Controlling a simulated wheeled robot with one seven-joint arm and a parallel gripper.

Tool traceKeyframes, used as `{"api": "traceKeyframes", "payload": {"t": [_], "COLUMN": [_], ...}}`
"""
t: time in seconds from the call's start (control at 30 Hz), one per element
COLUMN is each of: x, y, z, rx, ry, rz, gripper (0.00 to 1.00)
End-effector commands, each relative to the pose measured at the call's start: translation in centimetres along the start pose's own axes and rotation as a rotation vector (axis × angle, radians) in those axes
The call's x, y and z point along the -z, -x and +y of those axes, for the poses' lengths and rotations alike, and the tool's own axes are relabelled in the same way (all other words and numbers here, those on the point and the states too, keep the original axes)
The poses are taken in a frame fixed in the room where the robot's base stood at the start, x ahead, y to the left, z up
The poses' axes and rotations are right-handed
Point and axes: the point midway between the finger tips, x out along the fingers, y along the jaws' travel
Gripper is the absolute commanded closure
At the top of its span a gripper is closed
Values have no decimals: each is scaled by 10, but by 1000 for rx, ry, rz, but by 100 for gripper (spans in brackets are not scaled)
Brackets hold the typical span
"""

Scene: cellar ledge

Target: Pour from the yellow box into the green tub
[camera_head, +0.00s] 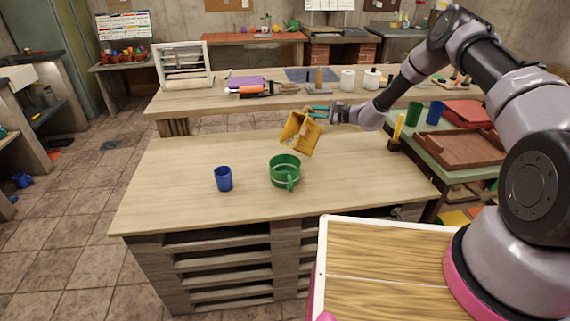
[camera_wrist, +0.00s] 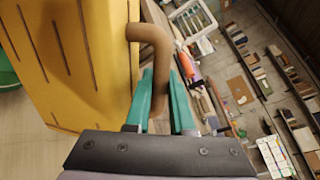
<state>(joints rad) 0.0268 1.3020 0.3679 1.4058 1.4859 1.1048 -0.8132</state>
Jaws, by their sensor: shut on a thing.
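The yellow box (camera_head: 301,132) is held in the air above and slightly right of the green tub (camera_head: 285,174). It is tilted, its open end facing left and down, with something pale visible inside. My gripper (camera_head: 319,112) is at the box's upper right. In the wrist view its teal fingers (camera_wrist: 160,88) are shut on the brown curved handle of the yellow box (camera_wrist: 75,65). The green tub stands upright on the wooden table, its handle toward the front; a green part of it shows at the left edge of the wrist view (camera_wrist: 5,72).
A blue cup (camera_head: 223,179) stands left of the tub on the wooden table (camera_head: 170,195). A dark holder with a yellow stick (camera_head: 396,133) stands at the table's right side. A second table behind holds rolls and tools. The table's left part is clear.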

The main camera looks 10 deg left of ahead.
Motion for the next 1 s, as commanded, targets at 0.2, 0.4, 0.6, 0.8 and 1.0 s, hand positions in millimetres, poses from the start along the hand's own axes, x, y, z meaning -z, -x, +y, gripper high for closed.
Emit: {"api": "traceKeyframes", "payload": {"t": [0.2, 0.4, 0.6, 0.8, 1.0], "x": [-1, -2, -3, -3, -4], "y": [0, 0, 0, 0, 0], "z": [-1, -1, -1, -1, -1], "rx": [2, 2, 2, 2, 2], "ry": [12, 22, 34, 43, 53], "rz": [1, 3, 5, 7, 9], "gripper": [100, 100, 100, 100, 100]}}
